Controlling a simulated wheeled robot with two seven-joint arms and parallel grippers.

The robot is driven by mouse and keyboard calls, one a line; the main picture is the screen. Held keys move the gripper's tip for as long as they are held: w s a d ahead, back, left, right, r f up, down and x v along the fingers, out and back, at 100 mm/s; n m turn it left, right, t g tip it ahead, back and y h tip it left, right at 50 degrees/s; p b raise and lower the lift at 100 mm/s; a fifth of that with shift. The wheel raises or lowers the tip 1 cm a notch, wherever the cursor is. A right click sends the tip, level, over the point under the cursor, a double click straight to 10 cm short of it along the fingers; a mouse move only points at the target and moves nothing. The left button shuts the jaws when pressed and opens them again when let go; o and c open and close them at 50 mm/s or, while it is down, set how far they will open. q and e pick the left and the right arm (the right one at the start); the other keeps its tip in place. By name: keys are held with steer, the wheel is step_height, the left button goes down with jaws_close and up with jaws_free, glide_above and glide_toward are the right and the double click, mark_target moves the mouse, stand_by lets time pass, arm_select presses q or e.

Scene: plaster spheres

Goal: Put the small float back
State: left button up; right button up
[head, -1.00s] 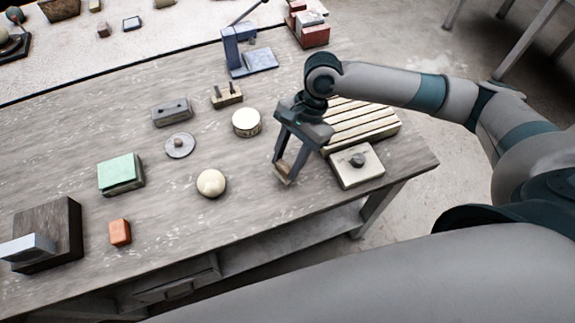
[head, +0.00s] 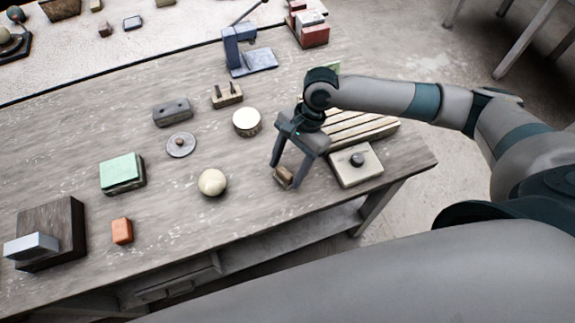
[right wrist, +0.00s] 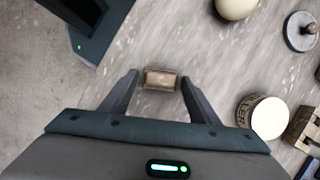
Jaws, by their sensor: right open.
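A small brown wooden block (head: 284,176) is on the table near its front edge; it may be the small float, but I cannot tell for sure. It also shows in the right wrist view (right wrist: 160,78). My right gripper (head: 285,175) points down with its fingers open, one on each side of the block. In the right wrist view there are gaps between the block and both fingers (right wrist: 160,92). My left gripper is not in view.
A pale square plate with a dark knob (head: 357,160) and a slatted wooden rack (head: 360,125) lie right of the gripper. A cream ball (head: 212,183), a round tin (head: 247,122) and a knobbed grey disc (head: 181,145) stand left. The table between them is bare.

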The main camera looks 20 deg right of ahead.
steer(key=shift+r, duration=0.1)
steer(key=shift+w+d+r, duration=0.2)
steer(key=shift+r, duration=0.35)
steer(key=b+v, duration=0.2)
steer(key=v, duration=0.9)
steer(key=shift+b, duration=0.4)
